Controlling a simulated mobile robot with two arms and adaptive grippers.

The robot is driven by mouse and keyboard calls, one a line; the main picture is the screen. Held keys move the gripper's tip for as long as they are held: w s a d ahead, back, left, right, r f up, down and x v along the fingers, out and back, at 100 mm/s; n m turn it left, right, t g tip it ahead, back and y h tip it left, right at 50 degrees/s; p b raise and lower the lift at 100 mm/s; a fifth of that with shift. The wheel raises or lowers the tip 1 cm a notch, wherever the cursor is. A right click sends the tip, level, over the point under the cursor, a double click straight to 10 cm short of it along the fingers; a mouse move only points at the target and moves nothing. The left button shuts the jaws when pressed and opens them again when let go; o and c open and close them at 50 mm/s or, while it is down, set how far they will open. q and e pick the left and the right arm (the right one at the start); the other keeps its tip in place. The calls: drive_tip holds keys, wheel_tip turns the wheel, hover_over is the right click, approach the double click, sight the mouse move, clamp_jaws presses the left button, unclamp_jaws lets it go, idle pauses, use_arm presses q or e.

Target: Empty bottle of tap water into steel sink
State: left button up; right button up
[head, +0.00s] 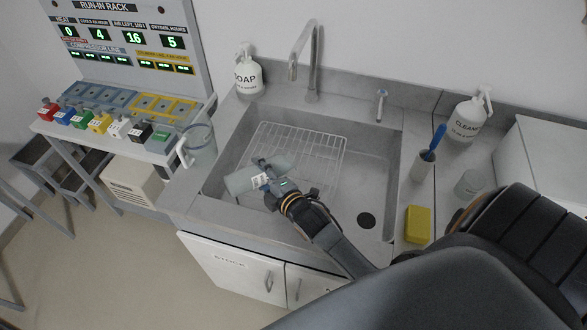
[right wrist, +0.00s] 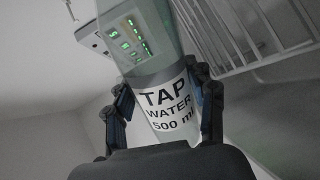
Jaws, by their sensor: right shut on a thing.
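My right gripper (head: 272,181) is shut on a clear bottle (head: 243,178) and holds it over the left part of the steel sink (head: 376,165). In the head view the bottle lies tilted well over toward the left. In the right wrist view the bottle's label (right wrist: 168,104) reads "TAP WATER 500 ml", with a dark finger on each side of it. I cannot tell how much water is inside. My left gripper is not in view.
A wire rack (head: 318,150) lies in the sink, with a dark drain (head: 366,220) at right. A soap bottle (head: 249,78) and tap (head: 309,60) stand behind. A clear jug (head: 198,148) is at left. A yellow sponge (head: 417,224), brush (head: 432,150) and cleaner bottle (head: 466,118) are right.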

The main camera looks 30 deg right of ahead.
drive_tip(key=shift+d+m, duration=0.1)
drive_tip(key=shift+m, duration=0.2)
idle(0.4)
